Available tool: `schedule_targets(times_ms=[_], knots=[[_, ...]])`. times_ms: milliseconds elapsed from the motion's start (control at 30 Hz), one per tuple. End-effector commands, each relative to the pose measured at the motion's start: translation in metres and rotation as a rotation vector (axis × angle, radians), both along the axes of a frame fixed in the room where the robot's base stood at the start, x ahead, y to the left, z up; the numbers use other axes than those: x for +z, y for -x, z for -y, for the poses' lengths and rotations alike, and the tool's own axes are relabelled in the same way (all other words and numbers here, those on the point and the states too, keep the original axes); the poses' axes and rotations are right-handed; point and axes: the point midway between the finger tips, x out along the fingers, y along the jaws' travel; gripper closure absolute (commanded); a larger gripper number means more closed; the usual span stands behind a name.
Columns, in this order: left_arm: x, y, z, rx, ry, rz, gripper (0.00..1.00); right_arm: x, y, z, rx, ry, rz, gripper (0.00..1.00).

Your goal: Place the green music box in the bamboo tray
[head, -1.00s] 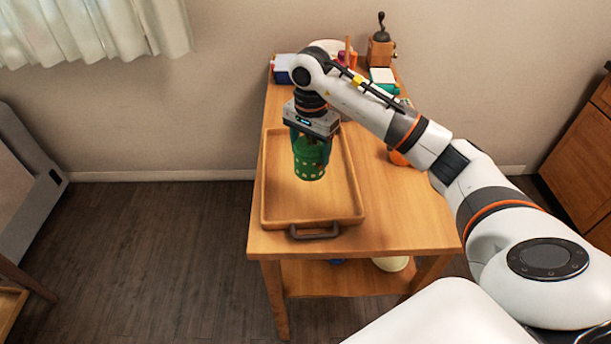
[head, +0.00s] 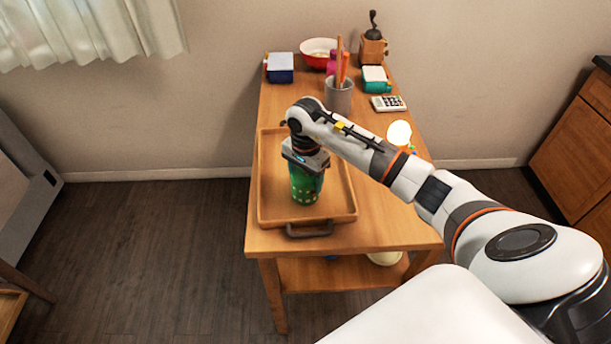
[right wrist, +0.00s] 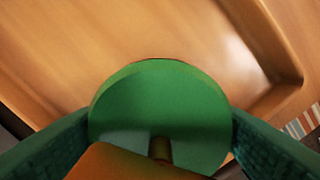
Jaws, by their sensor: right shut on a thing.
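The green music box (head: 306,187), a rounded green body with pale dots, is held upright in my right gripper (head: 305,168). It is over the front half of the bamboo tray (head: 333,211), inside its rim. I cannot tell whether its base touches the tray floor. In the right wrist view, the round green top of the music box (right wrist: 160,105) sits between the two dark green fingers, with an orange-brown part in front. The tray floor (right wrist: 130,30) and a corner of its wall show beyond. My left gripper is not in view.
The tray lies on a wooden table (head: 390,222). Behind it stand a grey cup (head: 339,97) with sticks, a blue box (head: 280,68), a red bowl (head: 318,52), a grinder (head: 373,46), a teal box (head: 375,80) and a calculator (head: 388,103). The tray's left part is clear.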

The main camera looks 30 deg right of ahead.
Motion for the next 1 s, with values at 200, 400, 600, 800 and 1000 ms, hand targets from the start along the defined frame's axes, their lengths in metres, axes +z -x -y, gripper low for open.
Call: schedule_targets(times_ms=[200,400,600,800,1000], knots=[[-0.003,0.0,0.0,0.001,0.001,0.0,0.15,-0.002,0.0,0.0,0.0,0.0,0.001,0.2],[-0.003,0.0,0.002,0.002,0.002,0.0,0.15,-0.002,0.0,0.0,0.0,0.0,0.001,0.12],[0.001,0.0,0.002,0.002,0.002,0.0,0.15,0.002,0.0,0.0,0.0,-0.001,0.0,0.12],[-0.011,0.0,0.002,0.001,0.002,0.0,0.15,0.027,-0.001,0.001,0.002,0.003,0.007,0.12],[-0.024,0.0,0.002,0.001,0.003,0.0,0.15,0.072,-0.001,0.001,0.001,0.003,0.008,0.12]])
